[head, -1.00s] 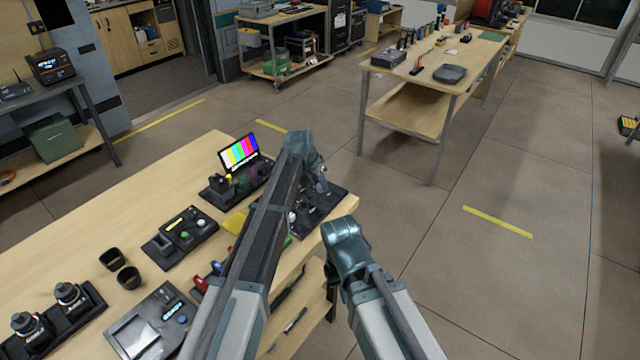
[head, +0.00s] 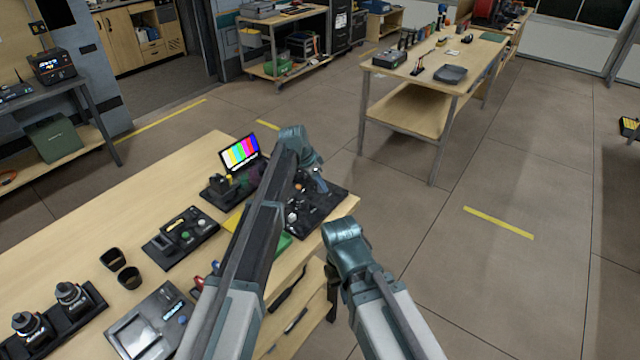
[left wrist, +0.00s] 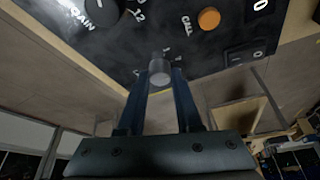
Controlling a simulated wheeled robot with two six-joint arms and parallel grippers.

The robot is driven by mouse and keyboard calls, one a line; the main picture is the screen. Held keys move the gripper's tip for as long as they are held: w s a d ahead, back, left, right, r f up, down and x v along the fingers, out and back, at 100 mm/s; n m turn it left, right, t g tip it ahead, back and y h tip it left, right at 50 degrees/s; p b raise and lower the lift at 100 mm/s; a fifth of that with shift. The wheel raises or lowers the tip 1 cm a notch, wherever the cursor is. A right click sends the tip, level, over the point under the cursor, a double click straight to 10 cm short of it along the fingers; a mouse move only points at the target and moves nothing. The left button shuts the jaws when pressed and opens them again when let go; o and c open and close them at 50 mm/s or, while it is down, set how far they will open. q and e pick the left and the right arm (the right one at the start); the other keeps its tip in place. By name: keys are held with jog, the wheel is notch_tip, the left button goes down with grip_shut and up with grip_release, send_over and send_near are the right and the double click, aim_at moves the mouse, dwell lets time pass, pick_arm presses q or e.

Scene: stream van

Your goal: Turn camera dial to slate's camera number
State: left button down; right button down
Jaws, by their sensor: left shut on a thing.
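The black control panel (head: 326,207) lies near the far right corner of the workbench in the head view. In the left wrist view the panel (left wrist: 100,45) carries a GAIN knob, an orange CALL button (left wrist: 209,18) and printed numbers. A small grey knob (left wrist: 160,66) stands between the fingertips of my left gripper (left wrist: 161,80), which is shut on it. Part of the scale around this knob is hidden by the fingers, so its setting cannot be read. I cannot make out a slate or its number.
A colour-bar monitor (head: 240,152) stands behind the panel. A switch panel (head: 181,237), two black cups (head: 129,277), a grey console (head: 150,320) and camera lenses (head: 70,295) stand to the left. Open floor lies right of the workbench (head: 90,250).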

pick_arm(q)
jog(key=c, duration=0.6)
grip_release()
jog(key=p+v, duration=1.2)
jog(key=v, duration=0.2)
jog(key=shift+d+p, duration=0.15)
jog(key=shift+p, duration=0.25)
jog(key=shift+f, duration=0.1)
